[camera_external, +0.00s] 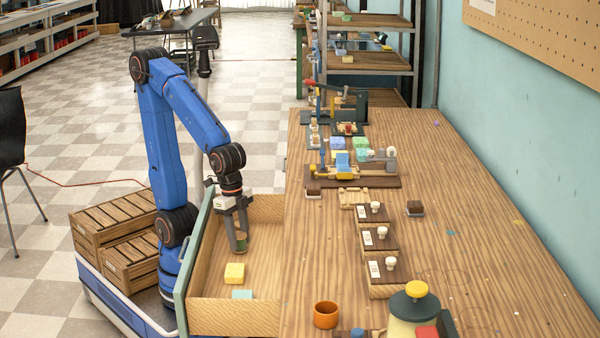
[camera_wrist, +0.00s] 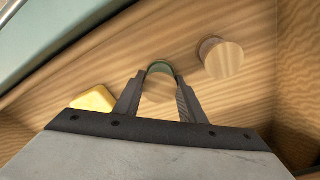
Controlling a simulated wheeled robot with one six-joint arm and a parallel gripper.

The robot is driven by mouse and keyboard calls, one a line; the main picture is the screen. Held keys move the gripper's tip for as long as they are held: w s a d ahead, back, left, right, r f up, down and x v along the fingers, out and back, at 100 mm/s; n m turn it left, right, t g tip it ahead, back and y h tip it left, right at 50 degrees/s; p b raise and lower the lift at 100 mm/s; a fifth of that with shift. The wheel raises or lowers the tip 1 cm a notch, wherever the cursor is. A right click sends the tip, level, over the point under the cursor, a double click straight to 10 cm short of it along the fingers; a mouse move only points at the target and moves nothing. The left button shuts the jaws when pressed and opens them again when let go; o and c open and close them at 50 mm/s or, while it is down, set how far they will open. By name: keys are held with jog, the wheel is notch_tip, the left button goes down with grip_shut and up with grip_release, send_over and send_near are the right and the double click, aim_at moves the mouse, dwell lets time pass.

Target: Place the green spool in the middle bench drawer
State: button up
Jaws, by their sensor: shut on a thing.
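My gripper (camera_external: 239,247) points down inside an open wooden drawer (camera_external: 235,316) that sticks out from the left side of the bench and has a pale green front. Its fingers are shut on the green spool (camera_external: 241,238), low over the drawer floor. In the wrist view the spool (camera_wrist: 160,67) shows as a dark green rim with a wood-coloured face between the fingertips (camera_wrist: 160,82). I cannot tell whether the spool touches the floor. Whether other drawers lie above or below this one is hidden.
A yellow block (camera_external: 234,273) and a light blue block (camera_external: 242,294) lie in the drawer's near part. A round wooden piece (camera_wrist: 222,60) stands to the right of the spool in the wrist view. An orange cup (camera_external: 326,315) stands on the bench near the drawer.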

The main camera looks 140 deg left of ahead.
jog(key=shift+f, duration=0.35)
jog(key=o, duration=1)
jog(key=shift+r, duration=0.15)
jog(key=r, duration=0.4)
jog(key=s+r, duration=0.1)
jog(key=r, duration=0.7)
jog(key=shift+s+d, duration=0.1)
jog(key=shift+s, duration=0.1)
jog(key=shift+f, duration=0.1)
